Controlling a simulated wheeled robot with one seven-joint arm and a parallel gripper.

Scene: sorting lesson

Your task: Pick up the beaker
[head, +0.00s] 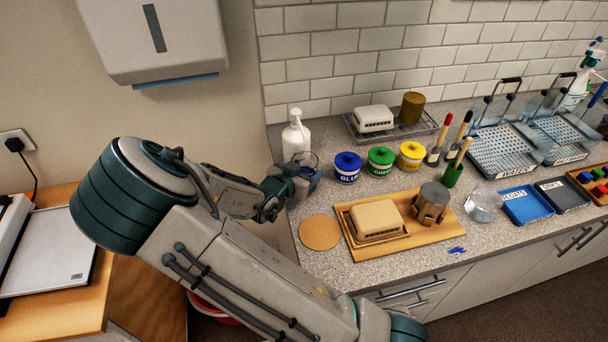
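A clear glass vessel (483,205), which looks like a beaker, is on the counter to the right of the wooden board, just left of the blue tray. A thin, clear, rounded outline (306,157) shows at my gripper's tip. I cannot tell whether it is a second glass vessel or whether my fingers touch it. My fingers are small and partly hidden by the wrist, so their opening is unclear.
A white pump bottle (296,135) stands just behind my gripper. A wooden board (372,247) holds a beige block and a metal holder. A cork mat (320,232) lies in front.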

